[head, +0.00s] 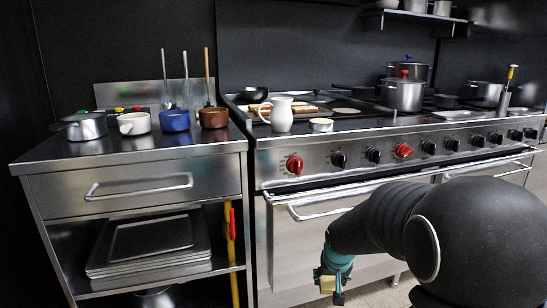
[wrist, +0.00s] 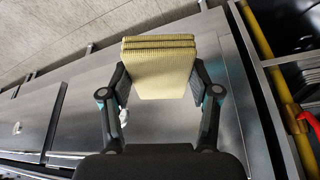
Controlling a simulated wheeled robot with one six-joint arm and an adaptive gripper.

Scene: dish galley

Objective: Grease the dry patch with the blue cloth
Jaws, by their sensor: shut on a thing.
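My gripper (head: 333,277) hangs low in front of the oven door in the head view. In the wrist view my gripper (wrist: 160,85) is shut on a folded yellow cloth (wrist: 160,65), its two fingers against the sides. The yellow cloth shows small in the head view (head: 326,285). I see no blue cloth in either view. A dark griddle top (head: 375,115) lies on the range, with a pale patch (head: 346,110) on it; I cannot tell if this is the dry patch.
A white jug (head: 280,114) and a small pale dish (head: 321,125) stand at the range's front left. Several small pots, including a blue one (head: 174,120), stand on the left counter. Grey pots (head: 404,94) stand farther right. A yellow pole (head: 232,255) stands beside the shelves.

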